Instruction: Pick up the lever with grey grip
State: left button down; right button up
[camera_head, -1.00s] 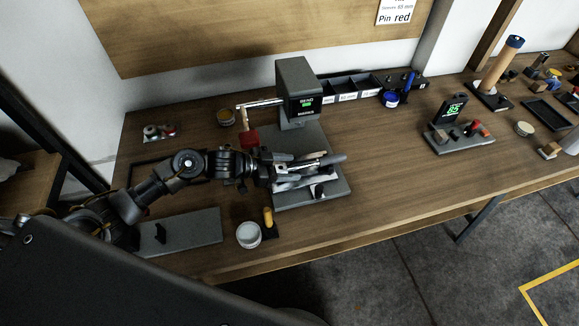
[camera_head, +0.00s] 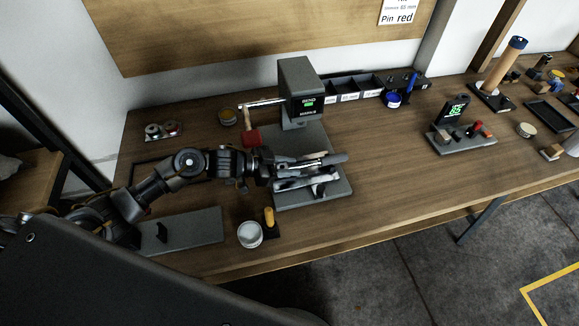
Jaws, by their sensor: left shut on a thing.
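My left gripper (camera_head: 308,174) reaches in from the left, over the grey base plate (camera_head: 329,190) of a bench machine (camera_head: 300,85). Its fingers point right and are shut on a slim, pale metallic piece (camera_head: 312,161). This piece looks like the lever with grey grip, but the fingers hide much of it, so its grip cannot be made out clearly. A metal arm (camera_head: 262,103) with a red-ended handle (camera_head: 251,137) sticks out left from the machine, behind my wrist. My right gripper is not in view.
A white round tub (camera_head: 249,234) and a yellow-handled piece (camera_head: 269,217) stand near the front edge. A grey plate (camera_head: 190,232) lies under my arm. Labelled bins (camera_head: 350,88) stand behind. A small device (camera_head: 462,136) stands right; the table between is clear.

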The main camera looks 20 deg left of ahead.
pick_arm(q)
jog(key=shift+r, duration=0.7)
notch_tip(320, 180, up, 2)
jog(key=shift+r+b, duration=0.15)
jog(key=shift+b, duration=0.2)
jog(key=s+a+b, duration=0.4)
jog(key=s+a, duration=0.6)
jog(key=a, duration=0.5)
